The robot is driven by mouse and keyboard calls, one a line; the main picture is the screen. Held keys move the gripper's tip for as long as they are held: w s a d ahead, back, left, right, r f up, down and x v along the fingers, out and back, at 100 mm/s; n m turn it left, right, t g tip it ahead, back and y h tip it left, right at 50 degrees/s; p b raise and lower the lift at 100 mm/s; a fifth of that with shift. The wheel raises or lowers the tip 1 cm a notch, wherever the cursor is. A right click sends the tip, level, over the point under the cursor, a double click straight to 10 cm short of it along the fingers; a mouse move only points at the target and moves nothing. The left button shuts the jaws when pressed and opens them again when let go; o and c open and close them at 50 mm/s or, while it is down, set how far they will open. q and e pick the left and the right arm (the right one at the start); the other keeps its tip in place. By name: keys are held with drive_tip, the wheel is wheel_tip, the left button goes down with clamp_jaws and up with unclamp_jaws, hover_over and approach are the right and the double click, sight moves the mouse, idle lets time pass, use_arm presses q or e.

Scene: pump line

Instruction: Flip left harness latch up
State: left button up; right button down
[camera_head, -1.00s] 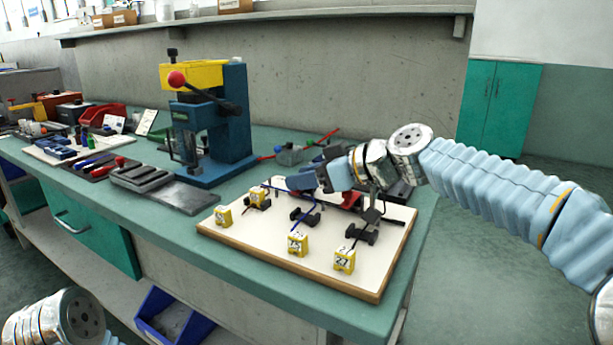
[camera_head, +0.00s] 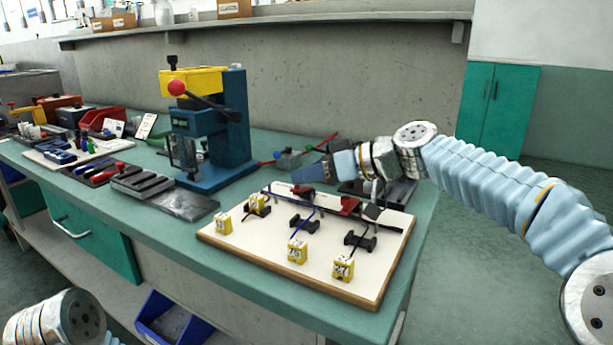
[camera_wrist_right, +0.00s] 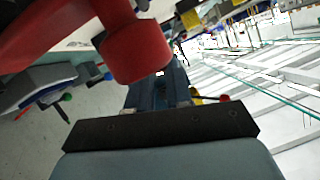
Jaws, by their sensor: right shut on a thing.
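The harness board (camera_head: 250,255) is a white panel with a wooden edge on the bench in the head view. Near its back edge are a red latch piece (camera_head: 303,190) on the left and another red latch piece (camera_head: 350,205) on the right. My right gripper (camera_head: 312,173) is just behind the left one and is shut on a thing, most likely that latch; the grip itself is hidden. In the right wrist view a red part with a rounded end (camera_wrist_right: 135,50) is close to the camera, above a dark finger bar (camera_wrist_right: 160,130). My left gripper is out of view.
A blue and yellow press (camera_head: 212,125) with a red-knobbed lever stands left of the board. Yellow numbered blocks (camera_head: 298,252), black clips (camera_head: 360,242) and cables are on the board. A grey tray (camera_head: 142,182) lies farther left. The bench's front strip is clear.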

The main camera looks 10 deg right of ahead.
drive_tip(key=shift+w+d+r+m+g+y+p, duration=0.45)
drive_tip(key=shift+w+m+y+p, duration=0.2)
drive_tip(key=shift+m, duration=0.35)
drive_tip(key=shift+w+d+r+m+g+y+p, duration=0.2)
drive_tip(key=shift+w+d+m+y+p, duration=0.1)
drive_tip(key=shift+m+p, duration=0.15)
drive_tip(key=shift+w+d+r+m+g+y+p, duration=0.15)
drive_tip(key=shift+w+m+p, duration=0.15)
drive_tip(key=shift+m, duration=0.25)
drive_tip(key=shift+w+d+m+g+y+p, duration=0.15)
drive_tip(key=shift+w+d+m+y+p, duration=0.2)
drive_tip(key=shift+m, duration=0.2)
drive_tip(key=shift+w+d+m+g+y+p, duration=0.15)
drive_tip(key=shift+w+m+y+p, duration=0.1)
drive_tip(key=shift+w+m+p, duration=0.25)
drive_tip(key=shift+w+d+f+m+y, duration=0.25)
drive_tip(key=shift+d+m+y, duration=0.1)
drive_tip(key=shift+m, duration=0.5)
drive_tip(key=c, duration=1)
unclamp_jaws()
